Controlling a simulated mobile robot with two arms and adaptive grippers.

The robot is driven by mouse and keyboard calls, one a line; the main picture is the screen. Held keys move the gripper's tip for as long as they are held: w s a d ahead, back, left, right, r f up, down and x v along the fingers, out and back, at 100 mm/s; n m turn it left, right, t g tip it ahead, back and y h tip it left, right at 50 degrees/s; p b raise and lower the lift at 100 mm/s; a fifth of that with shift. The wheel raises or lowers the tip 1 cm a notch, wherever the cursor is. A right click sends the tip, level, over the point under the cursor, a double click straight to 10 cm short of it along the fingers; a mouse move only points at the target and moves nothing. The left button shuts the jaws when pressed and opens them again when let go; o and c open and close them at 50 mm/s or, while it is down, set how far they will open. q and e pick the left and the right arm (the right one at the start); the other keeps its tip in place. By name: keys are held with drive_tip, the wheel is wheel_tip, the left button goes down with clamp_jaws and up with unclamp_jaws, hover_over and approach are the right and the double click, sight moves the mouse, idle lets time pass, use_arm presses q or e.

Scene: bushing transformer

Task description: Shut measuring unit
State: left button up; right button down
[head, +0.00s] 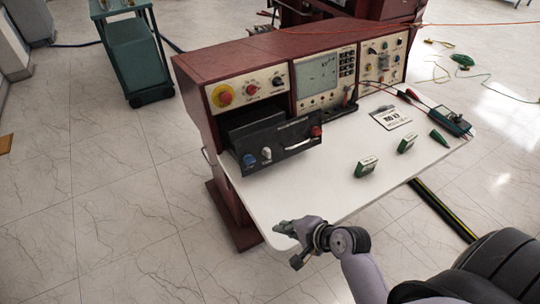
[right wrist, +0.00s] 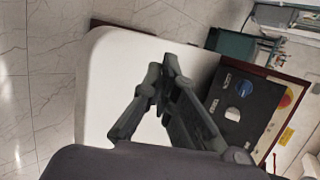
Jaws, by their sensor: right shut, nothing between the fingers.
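The measuring unit appears to be the black box with a handle and blue, white and red knobs (head: 275,148). It sticks out of an opening at the left of the dark red console, over the white tabletop. Its black front with blue and white knobs also shows at the right of the right wrist view (right wrist: 232,92). My right gripper (head: 283,228) is shut and empty at the tabletop's near left corner, apart from the unit. Its fingers show in the right wrist view (right wrist: 165,72), beside the unit's front. My left gripper is not in view.
The console (head: 240,57) carries a red knob, a screen and switches. On the white tabletop (head: 310,190) lie small green-and-white boxes (head: 367,166), a label card (head: 391,117) and a meter with leads (head: 450,120). A green cart (head: 137,60) stands back left.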

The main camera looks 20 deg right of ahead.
drive_tip(key=w+d+r+m+t, duration=0.3)
drive_tip(key=w+m, duration=0.2)
drive_tip(key=m, duration=0.3)
drive_tip(key=m+t+h, duration=0.3)
drive_tip(key=m+t, duration=0.1)
drive_tip(key=m, duration=0.8)
approach(273, 153)
drive_tip(key=shift+n+g, duration=0.3)
drive_tip(key=x, duration=0.7)
drive_tip(key=shift+w+r, duration=0.2)
drive_tip(key=shift+r, duration=0.05)
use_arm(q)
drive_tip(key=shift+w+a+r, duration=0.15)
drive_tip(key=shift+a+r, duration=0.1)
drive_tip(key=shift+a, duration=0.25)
